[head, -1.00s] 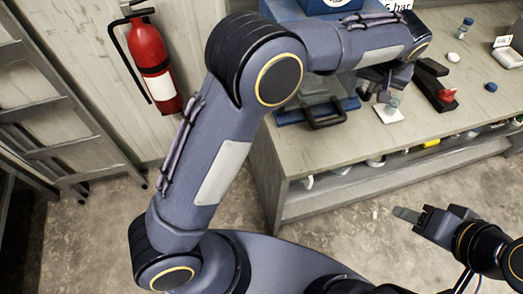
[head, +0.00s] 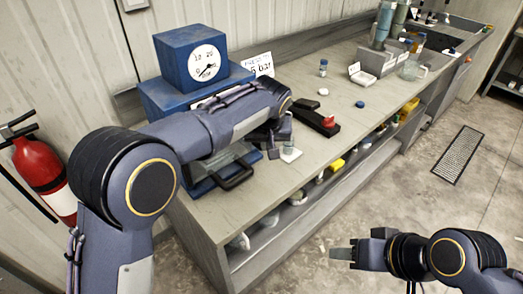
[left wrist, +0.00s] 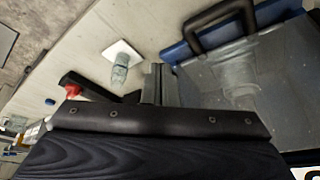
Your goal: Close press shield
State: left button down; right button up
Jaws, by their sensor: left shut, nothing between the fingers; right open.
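The press is a blue machine (head: 160,98) at the left end of the bench, with a gauge box (head: 194,58) on top. Its clear shield shows large in the left wrist view (left wrist: 235,82), with a glass-like shape visible through it. A black handle (head: 237,177) sticks out at the press's front; it also shows in the left wrist view (left wrist: 212,22). How far the shield stands open is unclear, as my left arm hides much of the press. My left gripper (head: 273,142) is shut and empty, right of the handle and shield. My right gripper (head: 343,254) is open and empty, out over the floor.
A small vial on a white pad (head: 290,152) stands close by my left gripper. A black holder with a red part (head: 318,122) lies behind it. Caps, a capped vial (head: 323,68) and a white box (head: 362,74) stand farther right. The bench front is mostly clear.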

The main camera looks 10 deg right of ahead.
pick_arm(q)
jog(key=v, duration=0.9)
jog(key=s+a+n+h, duration=0.1)
jog(key=s+a, duration=0.3)
jog(key=a, duration=0.7)
jog(key=s+a+h, duration=0.1)
jog(key=s+a, duration=0.3)
jog(key=a, duration=0.8)
jog(key=s+a+f, duration=0.2)
jog(key=s+f, duration=0.1)
jog(key=s, duration=0.3)
jog(key=s+a+f+n+h, duration=0.1)
jog(key=s+a+f, duration=0.1)
jog(key=s, duration=0.5)
jog(key=s+a+f+t, duration=0.1)
jog(key=s+a+f, duration=0.1)
jog(key=s+f, duration=0.2)
jog(key=s+b, duration=0.1)
jog(key=s, duration=0.2)
jog(key=shift+s+a+f+n, duration=0.2)
jog(key=shift+s+f+n, duration=0.05)
jog(key=shift+f+n, duration=0.15)
